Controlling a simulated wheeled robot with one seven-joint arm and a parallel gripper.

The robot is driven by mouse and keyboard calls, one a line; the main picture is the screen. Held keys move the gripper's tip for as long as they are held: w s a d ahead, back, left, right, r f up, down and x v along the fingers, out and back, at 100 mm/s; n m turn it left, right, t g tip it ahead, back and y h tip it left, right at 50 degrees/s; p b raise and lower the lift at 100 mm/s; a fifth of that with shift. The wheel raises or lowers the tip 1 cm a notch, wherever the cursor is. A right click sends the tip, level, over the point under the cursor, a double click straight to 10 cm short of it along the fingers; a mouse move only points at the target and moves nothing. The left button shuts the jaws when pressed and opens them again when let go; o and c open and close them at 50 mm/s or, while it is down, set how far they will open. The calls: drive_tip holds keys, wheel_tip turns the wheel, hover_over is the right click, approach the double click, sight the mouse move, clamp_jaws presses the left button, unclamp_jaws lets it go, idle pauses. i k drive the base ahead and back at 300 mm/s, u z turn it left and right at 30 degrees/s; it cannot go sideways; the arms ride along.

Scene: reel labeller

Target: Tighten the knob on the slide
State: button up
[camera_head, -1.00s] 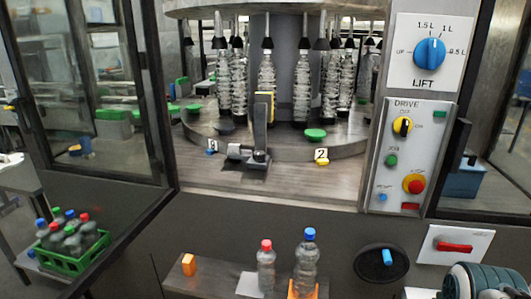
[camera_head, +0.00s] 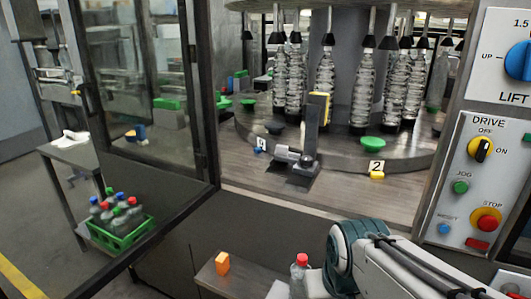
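The slide (camera_head: 287,154) is a small grey block with a rounded grey piece on a dark base plate, on the machine deck. A dark round knob (camera_head: 307,162) sits at the slide's right end, near the foot of the post. How tight it is cannot be told. My arm (camera_head: 365,262) shows at the bottom right, below and right of the slide. My gripper is outside the view.
Clear bottles (camera_head: 363,92) hang around the carousel behind the slide. The door frame (camera_head: 203,100) stands open at left, the control panel (camera_head: 483,180) at right. A red-capped bottle (camera_head: 300,272) stands in front.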

sight(305, 161)
drive_tip(key=u, duration=0.05)
drive_tip(key=i, duration=0.9)
drive_tip(key=z, duration=0.3)
